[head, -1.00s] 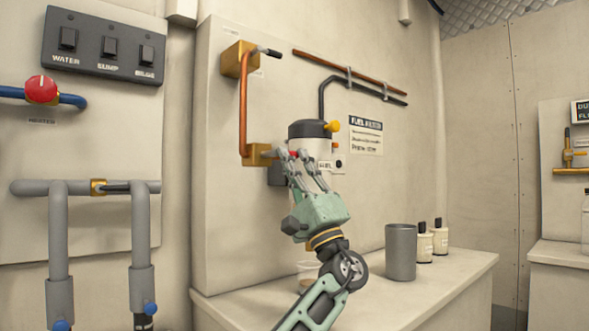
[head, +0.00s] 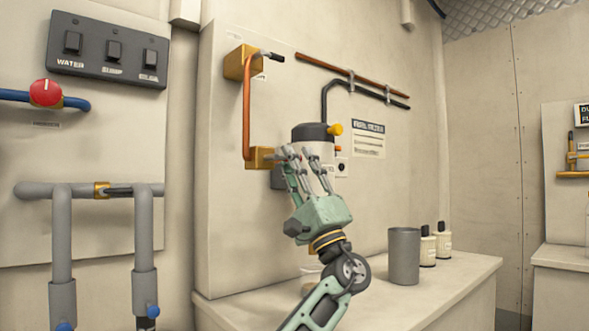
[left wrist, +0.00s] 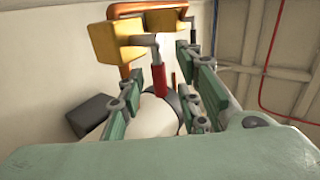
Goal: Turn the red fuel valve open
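The red fuel valve's red handle (left wrist: 158,78) shows in the left wrist view, on a grey stem beside a brass block (left wrist: 112,42). In the head view the lower brass block (head: 260,157) sits at the foot of a copper pipe, and my fingers hide the handle. My left gripper (head: 298,152) is in front of the white filter canister (head: 315,150), just right of that block. In the left wrist view the gripper (left wrist: 160,72) is open, with the red handle between its spread fingers. I see no clear contact. My right gripper is not in view.
An upper brass block (head: 240,62) with a dark-tipped lever is above. A red round knob (head: 46,93) on a blue pipe is at far left. A grey cup (head: 404,256) and two small bottles (head: 427,247) stand on the counter (head: 450,284), right of my arm.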

